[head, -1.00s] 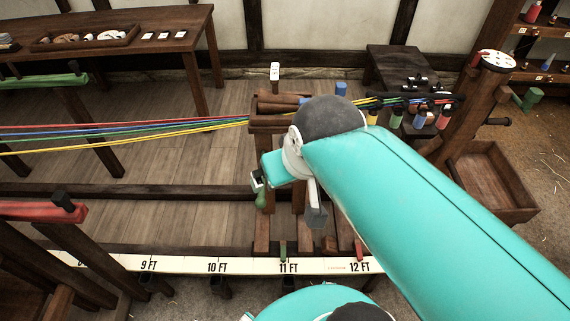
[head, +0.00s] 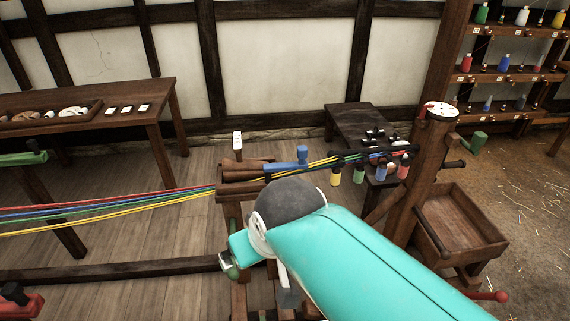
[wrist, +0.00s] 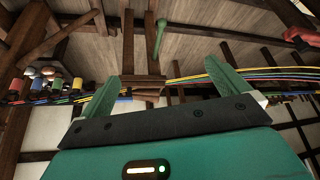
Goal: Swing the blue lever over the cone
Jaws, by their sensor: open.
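The blue lever (head: 286,164) lies along the right side of the top of a wooden stand in the head view, with its knob (head: 302,151) upright at its right end. Brown wooden pieces (head: 238,166), which may include the cone, lie on the stand's top left of the lever. Their shape is too small to tell. My gripper (head: 230,265) is open and empty, below and left of the lever, in front of the stand. In the wrist view its green fingers (wrist: 172,80) are spread apart, with the wooden stand (wrist: 143,88) showing beyond them.
Colored strands (head: 110,208) run from the left to the stand. Several bobbins (head: 358,175) hang at its right, near a thick post (head: 425,160) with a crank and an open wooden box (head: 460,225). A white-tipped peg (head: 237,143) stands behind. A table (head: 150,100) is at left.

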